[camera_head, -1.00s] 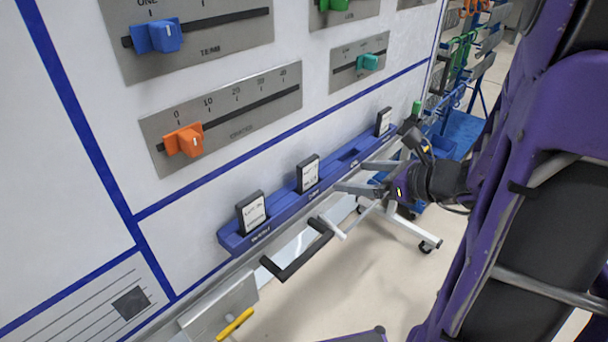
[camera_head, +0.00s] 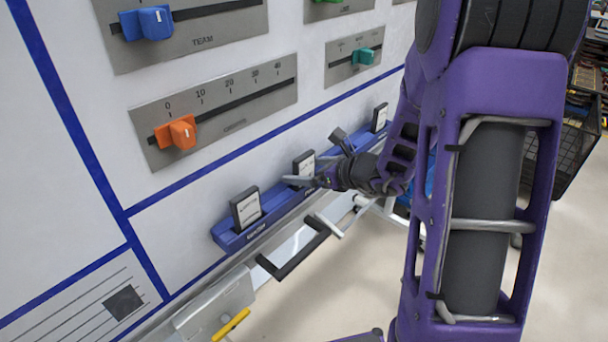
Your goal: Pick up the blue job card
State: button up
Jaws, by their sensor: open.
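Three dark-framed cards with white faces stand in a blue rail (camera_head: 226,238) low on the white panel: the left card (camera_head: 246,209), the middle card (camera_head: 304,162) and the right card (camera_head: 380,117). Their print is too small to read, and no card shows a clearly blue face. My gripper (camera_head: 301,172) is open, its pale fingers at the lower part of the middle card. I cannot tell whether they touch it or stand in front of it. My wrist and arm hide part of the rail between the middle and right cards.
Sliders with orange (camera_head: 176,133), blue (camera_head: 147,23) and teal (camera_head: 363,56) knobs are on the panel above. A black handle (camera_head: 293,252) juts out below the rail. A black wire basket (camera_head: 570,150) stands at far right. Open floor lies below.

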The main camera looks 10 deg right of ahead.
jog(key=shift+w+a+f, duration=0.1)
jog(key=shift+w+a, duration=0.05)
jog(key=shift+w, duration=0.05)
jog(key=c, duration=1.2)
